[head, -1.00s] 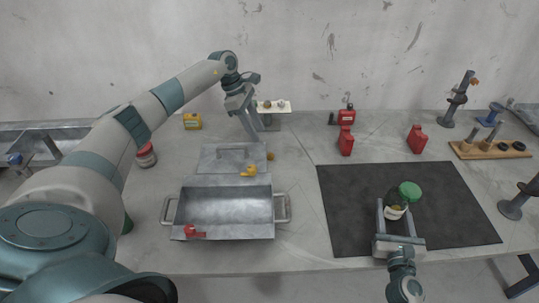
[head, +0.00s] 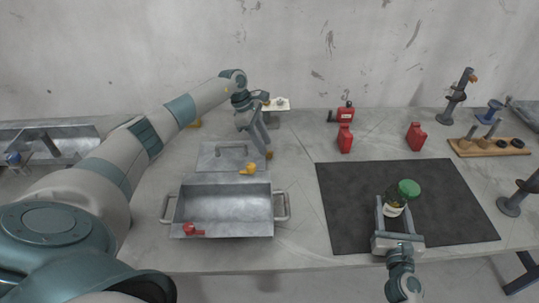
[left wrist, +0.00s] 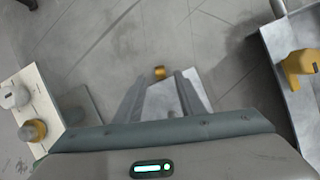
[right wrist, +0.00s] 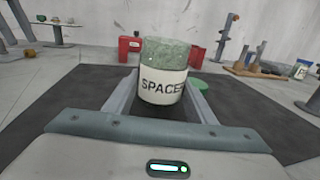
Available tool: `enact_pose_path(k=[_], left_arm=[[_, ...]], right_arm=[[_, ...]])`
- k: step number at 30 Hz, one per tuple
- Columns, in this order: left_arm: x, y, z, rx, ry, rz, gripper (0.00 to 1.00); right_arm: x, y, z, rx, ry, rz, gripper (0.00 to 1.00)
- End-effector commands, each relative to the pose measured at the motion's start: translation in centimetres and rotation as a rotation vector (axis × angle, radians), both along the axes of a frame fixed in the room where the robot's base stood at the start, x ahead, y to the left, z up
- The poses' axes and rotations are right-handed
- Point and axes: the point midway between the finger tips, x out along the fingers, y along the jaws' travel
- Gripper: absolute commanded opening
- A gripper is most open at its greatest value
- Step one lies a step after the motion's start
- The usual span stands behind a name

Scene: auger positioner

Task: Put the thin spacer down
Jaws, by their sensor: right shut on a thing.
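I cannot tell for sure which thing is the thin spacer. A small brass-coloured ring or cylinder (left wrist: 160,72) lies on the table; in the left wrist view it shows between and beyond my left fingertips. My right gripper (head: 395,206) is shut on a glass jar (right wrist: 164,85) whose white label reads "SPACE", the rest cut off.
A metal tray (head: 185,208) with handles stands left of the black mat (head: 345,210), with yellow and red fittings by it. Red containers (head: 415,137) stand behind the mat. A pale plate with knobs (head: 281,104) is behind my left gripper. The mat's right side is clear.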

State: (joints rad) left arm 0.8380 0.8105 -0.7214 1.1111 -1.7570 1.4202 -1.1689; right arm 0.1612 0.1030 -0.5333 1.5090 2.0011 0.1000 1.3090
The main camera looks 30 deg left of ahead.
Motion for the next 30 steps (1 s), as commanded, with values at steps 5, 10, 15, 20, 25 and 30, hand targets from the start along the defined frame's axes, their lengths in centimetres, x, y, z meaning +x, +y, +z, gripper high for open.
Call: enact_pose_path(k=[5,10,15,20,25,30], left_arm=[[0.3,-1.2,-2.0,-0.002,0.001,-0.001,0.36],[0.4,-1.5,-2.9,0.000,0.000,0.001,0.36],[0.4,-1.5,-2.9,0.000,0.000,0.000,0.36],[0.4,-1.5,-2.9,0.000,0.000,-0.001,0.36],[0.4,-1.5,-2.9,0.000,0.000,-0.001,0.24],[0.4,-1.5,-2.9,0.000,-0.001,-0.001,0.00]], right_arm=[[0.0,0.0,0.1,0.000,-0.001,0.000,0.26],[0.0,0.0,0.1,0.000,-0.001,0.000,0.26],[0.0,0.0,0.1,0.000,-0.001,0.000,0.26],[0.0,0.0,0.1,0.000,-0.001,0.000,0.26],[0.0,0.0,0.1,0.000,-0.001,0.000,0.26],[0.0,0.0,0.1,0.000,-0.001,0.000,0.26]])
